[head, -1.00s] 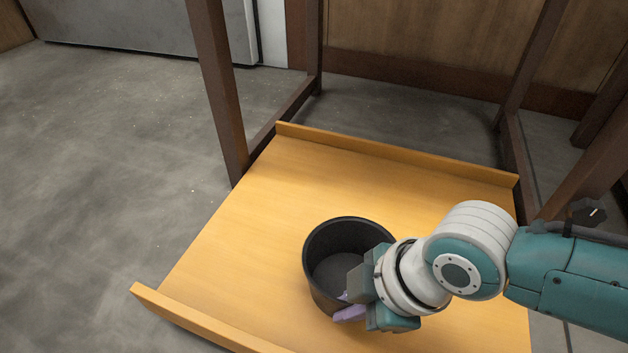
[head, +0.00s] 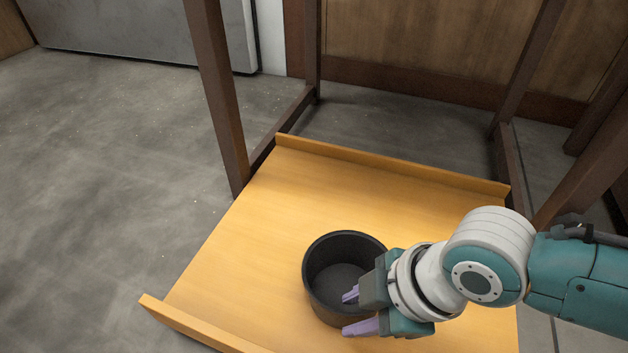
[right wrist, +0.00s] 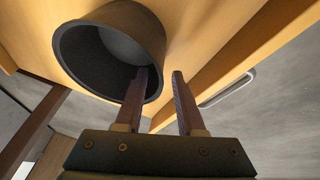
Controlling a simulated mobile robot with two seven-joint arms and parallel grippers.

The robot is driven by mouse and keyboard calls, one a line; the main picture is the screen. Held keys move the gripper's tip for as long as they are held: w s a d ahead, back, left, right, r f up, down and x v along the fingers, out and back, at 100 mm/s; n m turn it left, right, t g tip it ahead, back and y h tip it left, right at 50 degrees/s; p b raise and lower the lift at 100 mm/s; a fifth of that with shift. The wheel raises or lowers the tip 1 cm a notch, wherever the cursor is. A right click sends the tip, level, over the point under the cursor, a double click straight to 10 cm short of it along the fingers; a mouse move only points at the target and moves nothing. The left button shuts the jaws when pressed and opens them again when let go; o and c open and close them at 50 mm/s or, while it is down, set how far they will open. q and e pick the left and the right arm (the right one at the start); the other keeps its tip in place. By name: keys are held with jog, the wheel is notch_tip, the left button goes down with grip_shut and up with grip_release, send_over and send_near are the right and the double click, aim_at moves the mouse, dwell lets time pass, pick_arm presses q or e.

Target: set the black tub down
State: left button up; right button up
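The black tub (head: 318,285) stands upright on the yellow wooden board (head: 235,265), right of its near middle. In the head view my right gripper (head: 349,314) is at the tub's near right side. One purple finger is inside the rim and the other is outside the wall. In the right wrist view the gripper (right wrist: 159,72) has its fingers spread, with the wall of the tub (right wrist: 85,55) between them. A gap shows between the outer finger and the wall. My left gripper is not in view.
The board has raised lips at its far edge (head: 390,165) and near left edge (head: 195,325). Dark wooden posts (head: 217,95) stand around its far end. The board is bare left of and behind the tub. Grey floor (head: 100,180) lies to the left.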

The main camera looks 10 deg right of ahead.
jog(key=s+a+r+m+p, duration=0.1)
jog(key=s+r+m+p, duration=0.2)
jog(key=r, duration=0.5)
jog(key=s+a+r+m+p, duration=0.2)
jog(key=s+r+p, duration=0.15)
jog(key=r, duration=0.35)
jog(key=s+d+r+m+h, duration=0.1)
jog(key=s+d+r+m, duration=0.1)
jog(key=d+r+m, duration=0.1)
jog(key=s+d+r+m+h, duration=0.2)
jog(key=s+d+r+m, duration=0.1)
jog(key=d+m, duration=0.2)
jog(key=d, duration=0.2)
jog(key=shift+s+d+r+t+b, duration=0.2)
jog(key=shift+s+d+t+b, duration=0.05)
jog(key=shift+d+t+b, duration=0.1)
